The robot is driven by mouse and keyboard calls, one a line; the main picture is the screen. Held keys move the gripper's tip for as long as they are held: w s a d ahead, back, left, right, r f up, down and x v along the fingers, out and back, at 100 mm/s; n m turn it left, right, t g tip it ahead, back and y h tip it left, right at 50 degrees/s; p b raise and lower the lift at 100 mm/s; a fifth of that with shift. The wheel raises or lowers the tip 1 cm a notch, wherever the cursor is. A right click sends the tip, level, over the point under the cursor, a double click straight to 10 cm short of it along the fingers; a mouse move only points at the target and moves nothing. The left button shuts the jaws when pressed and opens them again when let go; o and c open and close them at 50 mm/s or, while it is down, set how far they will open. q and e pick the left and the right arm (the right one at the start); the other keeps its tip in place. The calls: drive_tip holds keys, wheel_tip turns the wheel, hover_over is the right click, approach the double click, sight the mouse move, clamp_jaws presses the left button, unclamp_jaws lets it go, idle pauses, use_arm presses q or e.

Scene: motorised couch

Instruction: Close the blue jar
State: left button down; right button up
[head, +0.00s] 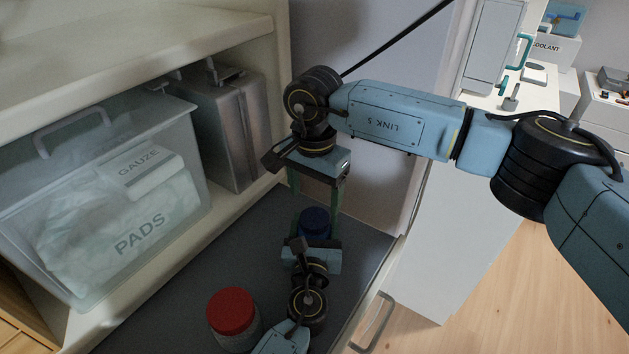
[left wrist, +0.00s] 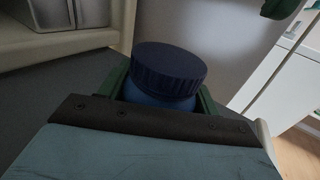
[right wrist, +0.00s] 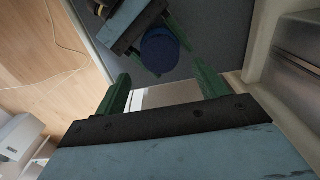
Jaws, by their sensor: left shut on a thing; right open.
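The blue jar (head: 315,228) stands upright on the dark grey surface, its body between the fingers of my left gripper (head: 314,237). In the left wrist view, its ridged dark blue lid (left wrist: 170,68) rests on top of the lighter blue body (left wrist: 155,97); I cannot tell whether it is screwed tight. My left gripper is shut on the jar body. My right gripper (head: 313,200) points down above the jar, open and empty. In the right wrist view, the lid (right wrist: 160,50) shows beyond and between its spread green fingers (right wrist: 163,85).
A jar with a red lid (head: 232,312) stands near my left arm. A clear bin of gauze and pads (head: 175,215) and a metal case (head: 235,130) sit on the shelf at left. A white cabinet (head: 440,240) stands to the right.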

sight(315, 217)
drive_tip(key=shift+f, duration=2.8)
drive_tip(key=c, duration=1)
drive_tip(key=m, duration=0.4)
drive_tip(key=shift+m, duration=0.4)
drive_tip(key=o, duration=1.1)
drive_tip(key=shift+o, duration=0.2)
drive_tip(key=shift+r, duration=0.1)
wheel_tip(315, 217, up, 12)
